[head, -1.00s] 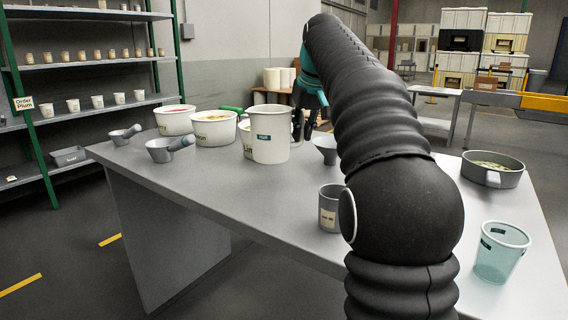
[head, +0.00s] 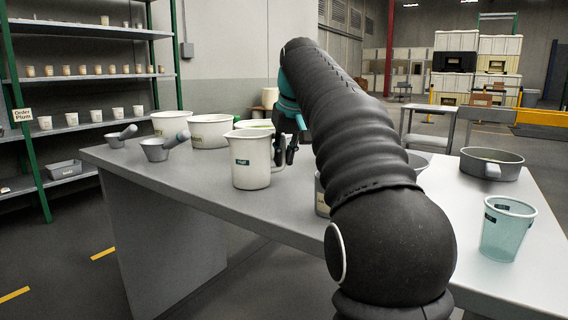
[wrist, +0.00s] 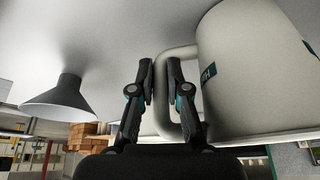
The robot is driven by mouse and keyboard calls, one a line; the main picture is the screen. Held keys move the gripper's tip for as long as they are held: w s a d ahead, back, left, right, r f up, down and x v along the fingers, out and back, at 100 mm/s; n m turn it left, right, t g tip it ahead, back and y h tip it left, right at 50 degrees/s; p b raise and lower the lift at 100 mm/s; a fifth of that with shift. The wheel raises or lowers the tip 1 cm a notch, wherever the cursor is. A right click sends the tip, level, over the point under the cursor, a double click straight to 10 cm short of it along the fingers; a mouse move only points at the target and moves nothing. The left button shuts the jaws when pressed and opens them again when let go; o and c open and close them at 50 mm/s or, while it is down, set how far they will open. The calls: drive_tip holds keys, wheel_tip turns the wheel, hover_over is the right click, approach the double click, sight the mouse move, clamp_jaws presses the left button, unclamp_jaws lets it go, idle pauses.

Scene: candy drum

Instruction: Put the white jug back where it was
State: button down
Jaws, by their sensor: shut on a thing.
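The white jug (head: 250,163) stands upright over the left front part of the grey table, with a dark teal label on its side. My gripper (head: 289,148) is at its right side, shut on the jug's handle. The wrist view shows the jug (wrist: 255,75) at the right and the handle upright between the two fingers of my gripper (wrist: 161,90). I cannot tell whether the jug's base touches the table.
White tubs (head: 211,131) stand behind the jug. A grey pan (head: 491,164) and a clear teal cup (head: 508,228) are at the right. My arm mostly hides a grey cup. The table (head: 220,197) is bare in front of the jug.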

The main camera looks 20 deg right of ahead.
drive_tip(key=c, duration=1.2)
unclamp_jaws()
drive_tip(key=shift+o, duration=0.2)
drive_tip(key=shift+s+r, duration=0.1)
drive_tip(key=shift+r, duration=0.3)
drive_tip(key=p+v, duration=0.4)
drive_tip(key=v, duration=0.7)
drive_tip(key=shift+r, duration=0.2)
